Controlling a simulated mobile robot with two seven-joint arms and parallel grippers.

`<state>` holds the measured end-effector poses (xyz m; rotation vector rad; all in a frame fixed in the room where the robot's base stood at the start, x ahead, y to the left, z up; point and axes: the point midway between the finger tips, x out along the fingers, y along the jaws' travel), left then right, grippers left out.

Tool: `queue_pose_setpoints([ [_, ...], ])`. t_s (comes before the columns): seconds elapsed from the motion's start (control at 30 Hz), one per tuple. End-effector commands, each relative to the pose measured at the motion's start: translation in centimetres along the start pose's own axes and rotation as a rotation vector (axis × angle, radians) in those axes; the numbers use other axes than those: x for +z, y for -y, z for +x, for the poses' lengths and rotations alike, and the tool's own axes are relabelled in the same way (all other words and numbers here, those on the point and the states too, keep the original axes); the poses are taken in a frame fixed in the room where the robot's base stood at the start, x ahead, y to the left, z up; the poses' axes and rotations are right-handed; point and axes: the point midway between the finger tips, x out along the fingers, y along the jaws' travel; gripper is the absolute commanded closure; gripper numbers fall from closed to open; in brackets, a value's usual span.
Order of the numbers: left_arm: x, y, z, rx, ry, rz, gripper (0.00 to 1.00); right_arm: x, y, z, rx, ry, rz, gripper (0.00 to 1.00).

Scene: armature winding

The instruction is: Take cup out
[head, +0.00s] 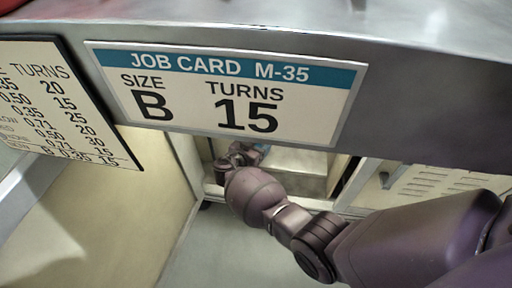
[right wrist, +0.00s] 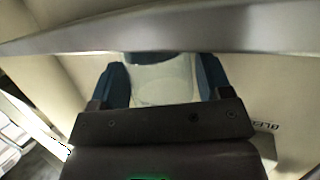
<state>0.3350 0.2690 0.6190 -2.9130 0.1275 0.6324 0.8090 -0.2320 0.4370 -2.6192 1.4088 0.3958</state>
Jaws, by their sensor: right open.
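In the right wrist view, a pale, greyish-white cup-like object (right wrist: 162,84) sits between the two blue fingers of my right gripper (right wrist: 163,76). The fingers are open, one at each side of it; I cannot tell whether they touch it. Its lower part is hidden by the gripper body, and its top meets a grey metal edge. In the head view my right arm reaches down under the bench edge, and my right gripper (head: 260,149) is mostly hidden there. I cannot make out the cup in the head view. My left gripper is not in view.
A grey metal bench edge (head: 420,125) crosses above my right arm and bears a job card (head: 228,92) reading size B, 15 turns. A turns chart (head: 60,105) hangs at left. A beige panel (head: 150,190) stands left of the arm; a vented locker (head: 430,181) is at right.

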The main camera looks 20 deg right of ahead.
Motion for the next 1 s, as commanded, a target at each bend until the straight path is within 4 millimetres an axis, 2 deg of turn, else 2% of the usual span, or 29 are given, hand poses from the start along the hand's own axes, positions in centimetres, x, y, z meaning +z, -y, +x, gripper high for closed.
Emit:
queue_pose_setpoints([
  [0.23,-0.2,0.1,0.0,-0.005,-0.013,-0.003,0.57,0.0,0.0,0.3,0.000,0.001,0.000,0.28],
  [0.5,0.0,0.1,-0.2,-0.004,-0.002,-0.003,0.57,0.0,0.0,0.3,0.000,0.001,-0.001,0.68],
  [0.8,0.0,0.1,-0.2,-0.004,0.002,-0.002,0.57,-0.3,0.1,0.2,-0.002,-0.001,0.001,0.68],
  [1.0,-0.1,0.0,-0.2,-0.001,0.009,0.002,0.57,0.6,0.1,-2.7,-0.003,0.002,0.001,0.68],
])
